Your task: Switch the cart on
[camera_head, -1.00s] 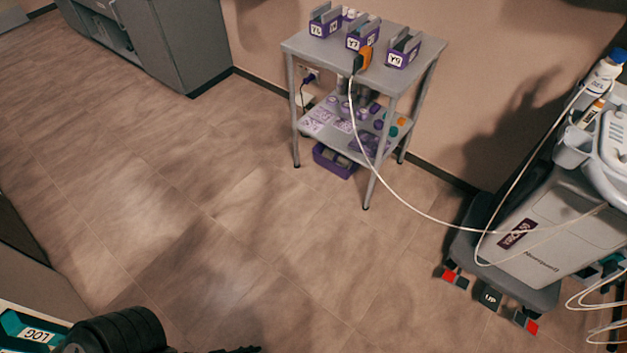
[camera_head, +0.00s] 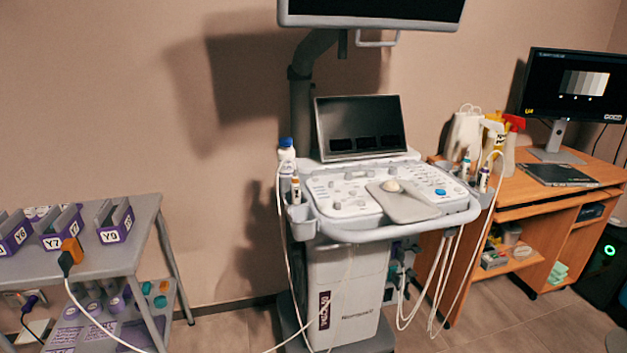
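The ultrasound cart (camera_head: 345,285) stands upright near the wall in the middle of the view. Its control console (camera_head: 340,195) has several keys, a pale trackball and a blue round button (camera_head: 440,192) at the right. The small panel screen (camera_head: 360,125) above the console is dark. The large monitor (camera_head: 370,8) on the cart's arm is cut off by the top edge; what shows of it is dark. A white cable (camera_head: 92,312) runs along the lower left, from an orange connector (camera_head: 72,250) on the side table toward the cart. Neither gripper is in view.
A grey side table (camera_head: 135,225) with purple boxes stands at the left. A wooden desk (camera_head: 545,205) with a lit monitor (camera_head: 575,85), bottles and a black tablet-like item stands at the right. A black computer tower (camera_head: 608,260) glows green. White cables hang from the cart's right side.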

